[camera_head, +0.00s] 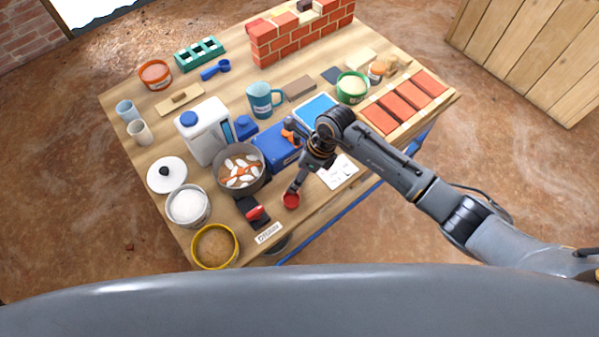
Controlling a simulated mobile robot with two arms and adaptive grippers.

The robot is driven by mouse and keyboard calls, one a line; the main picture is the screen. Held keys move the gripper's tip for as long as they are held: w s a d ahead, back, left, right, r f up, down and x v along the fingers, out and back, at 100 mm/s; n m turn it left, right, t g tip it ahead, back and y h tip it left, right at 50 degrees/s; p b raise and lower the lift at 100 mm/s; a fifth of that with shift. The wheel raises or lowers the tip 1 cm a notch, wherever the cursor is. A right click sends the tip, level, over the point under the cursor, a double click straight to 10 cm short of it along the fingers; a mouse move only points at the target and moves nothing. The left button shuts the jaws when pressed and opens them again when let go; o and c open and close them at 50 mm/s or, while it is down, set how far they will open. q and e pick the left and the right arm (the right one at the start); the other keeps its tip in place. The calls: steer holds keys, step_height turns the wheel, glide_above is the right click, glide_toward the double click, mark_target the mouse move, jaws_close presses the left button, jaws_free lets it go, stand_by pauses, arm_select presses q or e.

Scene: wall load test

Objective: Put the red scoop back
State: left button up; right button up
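The red scoop (291,200) shows as a round red bowl near the table's front edge, right of the black-and-red item. My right gripper (297,184) reaches down to it from above, with its fingertips at the bowl's upper side. The scoop's handle is hidden behind the gripper, and the fingers are too small to tell whether they are closed on it. I cannot tell whether the scoop touches the table. My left gripper is not in view.
A cooking pot (240,168), white jug (204,130), blue box (277,148) and white sheet (338,172) stand around the gripper. A black-and-red item (254,212) and label (269,233) lie left. The wooden table (222,204) is crowded; small bare strips show along its front.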

steer(key=shift+f+b, duration=0.4)
stand_by(0.4)
steer(key=o, duration=1.7)
steer(key=shift+o, duration=0.2)
steer(key=shift+o, duration=0.7)
steer(key=shift+r, duration=0.1)
steer(key=shift+r+p, duration=2.7)
steer(key=shift+r, duration=0.75)
